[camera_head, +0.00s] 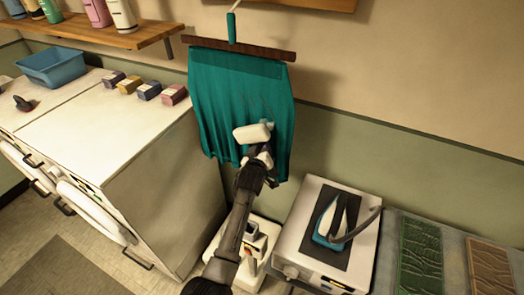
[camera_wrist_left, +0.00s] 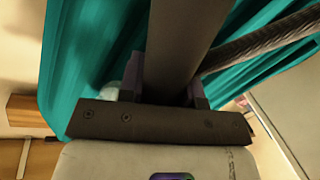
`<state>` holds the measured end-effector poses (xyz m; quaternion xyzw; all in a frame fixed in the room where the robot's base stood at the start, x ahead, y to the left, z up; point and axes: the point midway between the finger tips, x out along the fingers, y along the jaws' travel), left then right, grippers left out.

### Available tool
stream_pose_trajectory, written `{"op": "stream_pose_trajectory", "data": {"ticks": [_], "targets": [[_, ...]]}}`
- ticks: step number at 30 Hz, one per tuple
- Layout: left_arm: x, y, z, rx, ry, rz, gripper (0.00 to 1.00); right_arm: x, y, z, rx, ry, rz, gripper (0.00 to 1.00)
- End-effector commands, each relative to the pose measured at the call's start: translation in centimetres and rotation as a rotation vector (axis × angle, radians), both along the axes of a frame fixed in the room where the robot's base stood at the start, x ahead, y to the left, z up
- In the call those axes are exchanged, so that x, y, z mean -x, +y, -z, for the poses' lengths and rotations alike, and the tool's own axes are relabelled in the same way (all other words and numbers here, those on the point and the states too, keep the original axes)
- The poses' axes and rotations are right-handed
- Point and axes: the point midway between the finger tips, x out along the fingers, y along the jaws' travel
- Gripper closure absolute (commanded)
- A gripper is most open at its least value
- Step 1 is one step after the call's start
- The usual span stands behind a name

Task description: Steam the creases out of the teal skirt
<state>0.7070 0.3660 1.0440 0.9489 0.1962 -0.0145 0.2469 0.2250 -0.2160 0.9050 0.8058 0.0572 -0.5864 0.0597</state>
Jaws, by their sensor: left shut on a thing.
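The teal skirt (camera_head: 222,105) hangs from a dark wooden hanger bar (camera_head: 240,48) against the wall. A few faint crease lines show near its middle. My left gripper (camera_head: 258,160) is in front of the lower half of the skirt. It is shut on the steamer (camera_head: 251,133), whose pale head is at the skirt's front; I cannot tell whether it touches the cloth. In the left wrist view the steamer's dark handle (camera_wrist_left: 185,45) runs up between the fingers, with a ridged hose (camera_wrist_left: 265,38) at right and the skirt (camera_wrist_left: 85,60) behind. My right gripper is not in view.
A white cabinet (camera_head: 90,125) with small boxes (camera_head: 130,84) and a blue tub (camera_head: 52,67) stands left. A white unit (camera_head: 310,235) bearing an iron (camera_head: 333,220) is at lower right, beside green (camera_head: 420,255) and brown (camera_head: 491,268) panels. A bottle shelf (camera_head: 110,38) is above left.

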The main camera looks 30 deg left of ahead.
Motion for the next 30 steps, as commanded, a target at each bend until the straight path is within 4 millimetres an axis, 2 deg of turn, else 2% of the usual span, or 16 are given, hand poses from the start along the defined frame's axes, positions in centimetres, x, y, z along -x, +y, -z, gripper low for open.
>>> {"op": "stream_pose_trajectory", "data": {"ticks": [1, 30], "targets": [[0.0, 0.0, -0.8, -0.001, -0.003, -0.001, 1.00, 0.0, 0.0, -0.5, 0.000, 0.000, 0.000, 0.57], [0.0, 0.0, -7.2, -0.001, -0.003, -0.001, 1.00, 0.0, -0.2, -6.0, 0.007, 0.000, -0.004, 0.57]]}}
